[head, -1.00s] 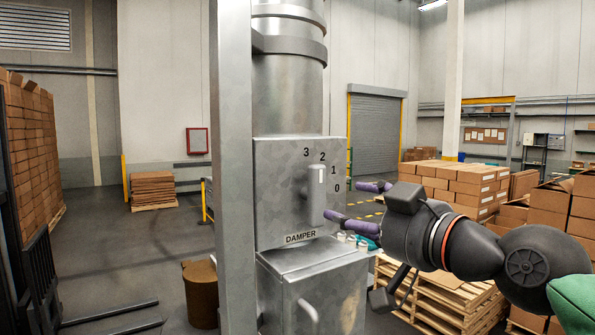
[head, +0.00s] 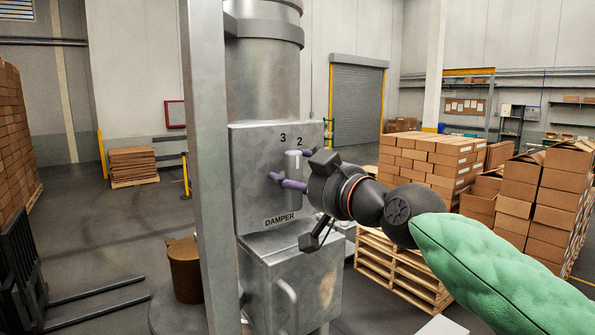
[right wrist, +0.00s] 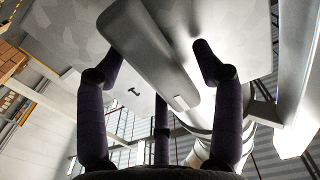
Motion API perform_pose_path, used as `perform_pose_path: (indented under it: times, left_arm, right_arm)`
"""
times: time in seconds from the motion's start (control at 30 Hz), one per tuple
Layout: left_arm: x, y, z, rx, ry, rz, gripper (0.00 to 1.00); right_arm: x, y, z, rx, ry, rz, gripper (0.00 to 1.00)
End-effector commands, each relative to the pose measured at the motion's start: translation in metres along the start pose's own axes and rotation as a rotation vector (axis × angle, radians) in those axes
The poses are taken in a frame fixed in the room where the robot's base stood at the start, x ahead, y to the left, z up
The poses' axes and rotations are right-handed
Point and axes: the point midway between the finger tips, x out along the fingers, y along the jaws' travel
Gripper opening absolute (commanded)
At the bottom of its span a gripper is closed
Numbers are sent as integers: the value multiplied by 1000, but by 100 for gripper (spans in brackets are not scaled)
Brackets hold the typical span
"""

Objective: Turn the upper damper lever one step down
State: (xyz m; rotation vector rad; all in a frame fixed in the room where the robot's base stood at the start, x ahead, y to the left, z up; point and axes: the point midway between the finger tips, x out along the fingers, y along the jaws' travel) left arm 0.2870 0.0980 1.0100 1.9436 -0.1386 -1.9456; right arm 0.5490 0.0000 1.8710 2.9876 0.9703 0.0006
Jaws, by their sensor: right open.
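The damper lever (head: 292,162) is a grey handle standing nearly upright on the front of the metal damper plate (head: 247,190); its upper end is just below the number 2. My right gripper (head: 285,181) is at the lever, its purple fingers around the lower part. In the right wrist view the lever (right wrist: 150,50) runs diagonally between the open fingers (right wrist: 160,68), with a gap visible on both sides. The third finger shows lower in the middle. The numbers 1 and 0 are hidden behind my gripper in the head view. My left gripper is not in view.
A grey post (head: 207,180) stands left of the plate. A metal box with a handle (head: 290,295) is below it. A brown bucket (head: 185,270) stands at left. Wooden pallets (head: 398,268) and stacked cartons (head: 430,158) are behind at right.

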Motion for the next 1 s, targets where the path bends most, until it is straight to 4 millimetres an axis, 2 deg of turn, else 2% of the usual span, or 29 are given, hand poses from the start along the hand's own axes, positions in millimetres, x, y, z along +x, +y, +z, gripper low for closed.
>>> perform_pose_path:
  times: [0.23,0.43,0.77,1.0]
  left_arm:
    - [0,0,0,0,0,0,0]
    - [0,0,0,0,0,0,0]
    - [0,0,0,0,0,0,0]
    - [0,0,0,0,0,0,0]
  right_arm:
    - [1,0,0,0,0,0,67]
    - [1,0,0,1,0,0,11]
    - [1,0,1,31,0,0,10]
    - [1,2,2,160,0,0,10]
